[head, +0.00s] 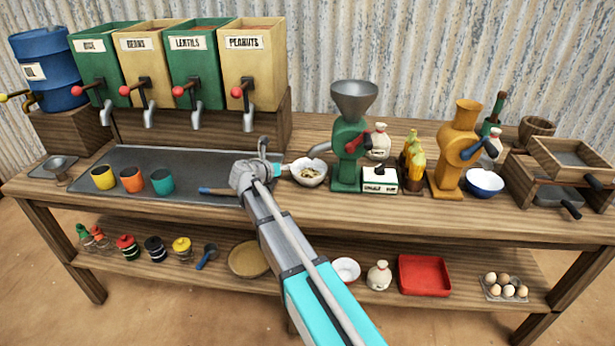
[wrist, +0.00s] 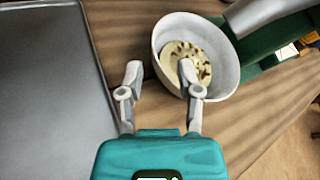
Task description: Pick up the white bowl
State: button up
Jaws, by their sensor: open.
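A white bowl (head: 312,181) stands on the counter under the spout of the green grinder and holds pale, chunky food. In the wrist view the bowl (wrist: 226,75) is at the upper middle, tilted by the camera's angle. My gripper (wrist: 159,70) is open and empty, with its two fingers apart. In that view the right finger overlaps the bowl's near side and the left finger is outside it, over the wood, so the left rim lies between them. I cannot tell whether they touch. In the head view my gripper (head: 286,168) is just left of the bowl, partly hidden by my arm.
The green grinder (head: 347,150) stands close on the bowl's right, with a labelled white box (head: 380,181) beyond. A grey metal tray (head: 110,190) with several cups lies left. Another white bowl (head: 345,270) is on the lower shelf, and a blue-white bowl (head: 485,186) is farther right.

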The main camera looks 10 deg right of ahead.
aim_at(309, 174)
jog(key=shift+b+x, duration=0.7)
jog(key=shift+x, duration=1.25)
jog(key=shift+w+d+f, duration=0.15)
jog(key=shift+w+d, duration=0.25)
jog(key=shift+w, duration=0.2)
grip_shut()
